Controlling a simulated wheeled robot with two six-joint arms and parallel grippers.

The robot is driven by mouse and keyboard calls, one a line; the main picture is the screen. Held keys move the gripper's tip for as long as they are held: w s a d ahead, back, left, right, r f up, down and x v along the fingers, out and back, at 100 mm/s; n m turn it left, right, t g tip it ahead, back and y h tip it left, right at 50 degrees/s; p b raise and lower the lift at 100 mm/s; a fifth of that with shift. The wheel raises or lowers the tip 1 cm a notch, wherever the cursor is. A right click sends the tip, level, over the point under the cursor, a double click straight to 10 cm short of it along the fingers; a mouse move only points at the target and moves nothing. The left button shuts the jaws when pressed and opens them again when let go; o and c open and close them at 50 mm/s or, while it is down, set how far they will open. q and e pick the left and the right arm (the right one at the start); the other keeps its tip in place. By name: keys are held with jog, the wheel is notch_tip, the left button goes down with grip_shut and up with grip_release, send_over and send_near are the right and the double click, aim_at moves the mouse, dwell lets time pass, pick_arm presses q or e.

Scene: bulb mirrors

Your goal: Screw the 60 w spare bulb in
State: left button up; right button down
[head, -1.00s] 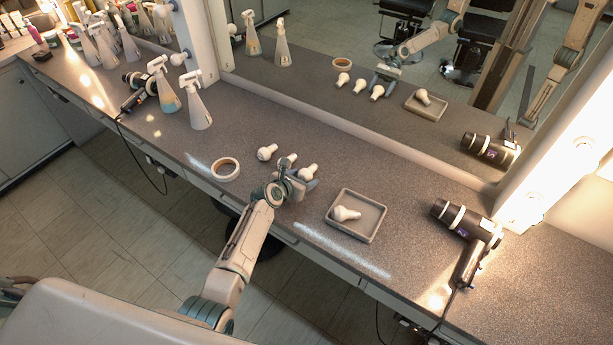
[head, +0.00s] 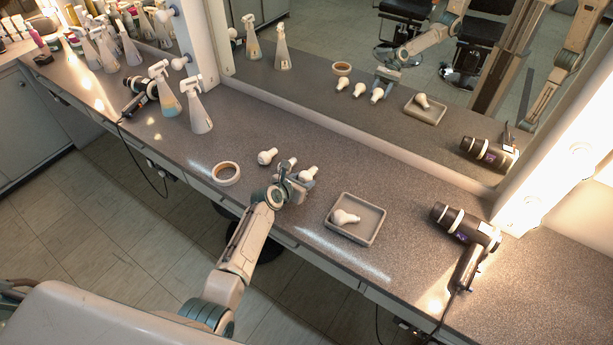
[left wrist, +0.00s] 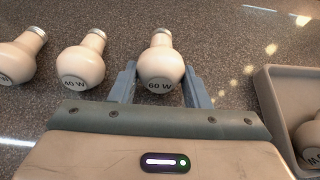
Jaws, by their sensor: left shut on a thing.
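The 60 W spare bulb (left wrist: 160,62) is white and round, with a metal cap pointing away from me and its label facing me. My left gripper (left wrist: 160,84) is shut on it, one blue-grey finger on each side. In the head view the bulb (head: 309,172) is the rightmost of three on the counter, and my left gripper (head: 298,184) is at its near side. The 40 W bulb (left wrist: 82,65) lies just left of it, apart from the finger. A third bulb (left wrist: 20,58) lies farther left, its label cut off. My right gripper does not show.
A grey tray (head: 375,234) with one bulb (head: 345,217) stands right of the gripper. The mirror (head: 330,60) rises behind the counter.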

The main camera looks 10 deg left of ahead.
aim_at(307, 172)
pick_arm(q)
jog(key=shift+r+p, duration=1.65)
jog(key=shift+r, duration=0.95)
